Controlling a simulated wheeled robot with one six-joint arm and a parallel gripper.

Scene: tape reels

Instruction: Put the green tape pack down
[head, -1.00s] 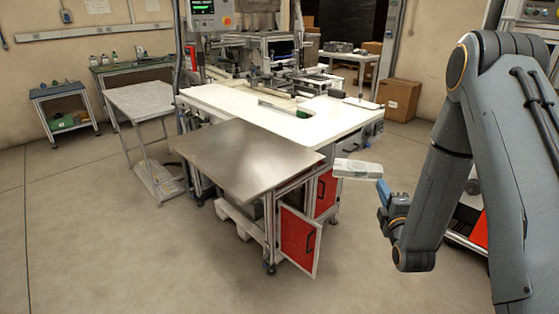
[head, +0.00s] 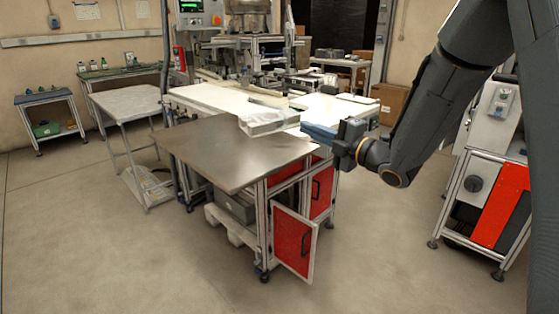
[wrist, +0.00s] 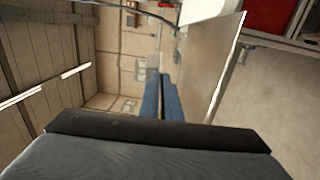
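In the wrist view the gripper's blue fingers (wrist: 161,100) show beside the steel table (wrist: 208,62), but I cannot make out the pack there.
The steel table's top is clear. A white worktop (head: 205,97) with machinery lies behind it. A red cabinet door (head: 293,240) stands open below its front corner. A grey side table (head: 125,102) stands left, and a cart with a red panel (head: 500,205) stands right.

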